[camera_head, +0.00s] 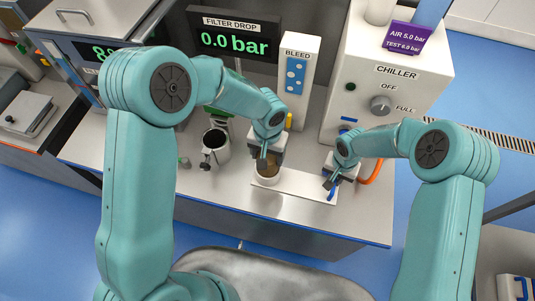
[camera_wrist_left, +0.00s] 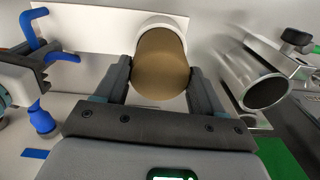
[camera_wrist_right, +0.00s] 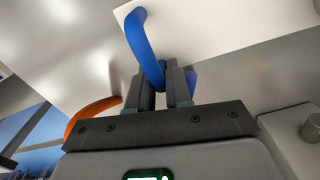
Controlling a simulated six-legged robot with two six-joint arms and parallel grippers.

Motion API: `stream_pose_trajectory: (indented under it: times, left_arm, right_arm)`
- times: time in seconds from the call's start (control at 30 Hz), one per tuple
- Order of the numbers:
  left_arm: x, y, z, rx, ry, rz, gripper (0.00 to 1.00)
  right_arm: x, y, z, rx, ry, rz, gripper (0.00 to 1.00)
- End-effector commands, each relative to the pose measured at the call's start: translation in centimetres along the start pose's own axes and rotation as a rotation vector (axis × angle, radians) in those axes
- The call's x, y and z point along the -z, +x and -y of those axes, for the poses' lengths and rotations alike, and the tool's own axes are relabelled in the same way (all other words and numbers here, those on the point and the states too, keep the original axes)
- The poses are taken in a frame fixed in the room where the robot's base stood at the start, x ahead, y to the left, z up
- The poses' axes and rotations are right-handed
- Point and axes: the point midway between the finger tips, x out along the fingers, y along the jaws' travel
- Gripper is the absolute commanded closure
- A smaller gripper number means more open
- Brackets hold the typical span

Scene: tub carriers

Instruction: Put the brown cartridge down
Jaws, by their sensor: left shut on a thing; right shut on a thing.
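The brown cartridge (camera_wrist_left: 162,78) is a short cylinder with a white rim or cup at its far end. My left gripper (camera_wrist_left: 160,82) is shut on its sides. In the head view the cartridge (camera_head: 267,180) is by the white plate (camera_head: 305,186), below my left gripper (camera_head: 264,160). I cannot tell whether it touches the surface below. My right gripper (camera_head: 332,181) is shut on a blue bent handle or tube (camera_wrist_right: 143,45), with its jaws close together. The same blue piece shows in the left wrist view (camera_wrist_left: 38,30).
Behind are the filter drop display (camera_head: 235,40), the bleed panel (camera_head: 296,75) and the white chiller box (camera_head: 385,80). An orange hose (camera_head: 373,172) runs beside my right gripper. The bench front is clear.

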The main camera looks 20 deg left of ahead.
Motion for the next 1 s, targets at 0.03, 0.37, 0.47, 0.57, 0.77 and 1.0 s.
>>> stream_pose_trajectory:
  times: [0.03, 0.37, 0.47, 0.57, 0.77, 1.0]
  left_arm:
    - [-0.1, 0.4, 0.0, 0.001, 0.000, 0.002, 0.91]
    - [0.0, 0.5, 0.0, 0.000, -0.001, 0.001, 0.06]
    - [0.0, 0.5, 0.0, 0.000, -0.001, 0.000, 0.06]
    - [0.0, 0.4, 0.0, 0.000, -0.001, 0.000, 0.06]
    - [0.1, -1.7, 0.1, 0.000, -0.002, -0.005, 0.06]
    - [0.1, -7.3, 0.0, -0.001, -0.002, -0.006, 0.06]
  right_arm:
    - [0.0, 0.0, 0.0, 0.000, 0.001, -0.001, 1.00]
    - [0.0, 0.0, 0.0, 0.000, 0.001, -0.001, 1.00]
    - [0.0, 0.0, 0.0, 0.000, 0.001, -0.001, 1.00]
    - [0.0, 0.0, 0.0, 0.000, 0.001, -0.001, 1.00]
    - [0.0, 0.0, 0.0, 0.001, 0.001, -0.001, 1.00]
    - [0.0, 0.0, 0.0, 0.000, 0.001, -0.001, 1.00]
